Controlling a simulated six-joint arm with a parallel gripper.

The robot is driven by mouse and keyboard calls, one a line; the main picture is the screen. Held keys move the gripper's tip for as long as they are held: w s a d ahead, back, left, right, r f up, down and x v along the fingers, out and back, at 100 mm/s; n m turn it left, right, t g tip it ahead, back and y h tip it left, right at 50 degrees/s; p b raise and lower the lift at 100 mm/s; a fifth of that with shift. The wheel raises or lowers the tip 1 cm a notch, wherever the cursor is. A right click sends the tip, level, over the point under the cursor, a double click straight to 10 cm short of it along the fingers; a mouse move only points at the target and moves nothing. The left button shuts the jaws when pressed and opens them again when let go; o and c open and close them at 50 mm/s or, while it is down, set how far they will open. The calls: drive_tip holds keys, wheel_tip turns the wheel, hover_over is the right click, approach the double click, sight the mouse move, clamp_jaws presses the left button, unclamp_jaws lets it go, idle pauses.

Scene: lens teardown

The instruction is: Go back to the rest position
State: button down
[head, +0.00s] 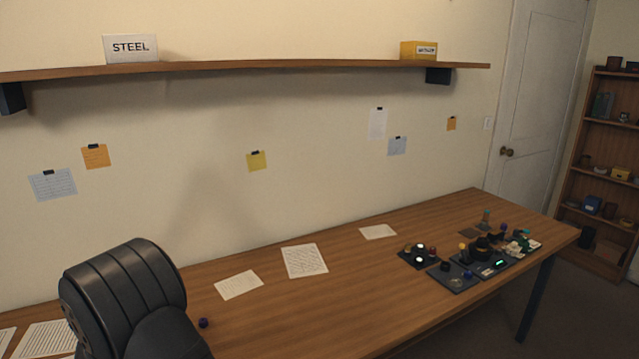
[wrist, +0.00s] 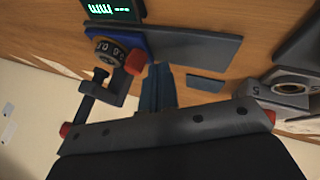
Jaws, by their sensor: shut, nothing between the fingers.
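My gripper (wrist: 157,72) shows in the wrist view, where its dark blue-grey fingers are together and hold nothing. They reach up from a wide grey bar with red ends. My gripper cannot be made out in the head view.
In the head view a cluster of small dark trays and parts (head: 480,255) covers the right end of the wooden desk (head: 330,320). Loose paper sheets (head: 305,261) lie mid-desk. A small dark blue piece (head: 203,322) lies near the front left. A shelf (head: 270,67) runs above.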

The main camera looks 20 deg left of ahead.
drive_tip(key=shift+s+a, duration=0.2)
drive_tip(key=shift+s, duration=0.05)
drive_tip(key=shift+w+d, duration=0.1)
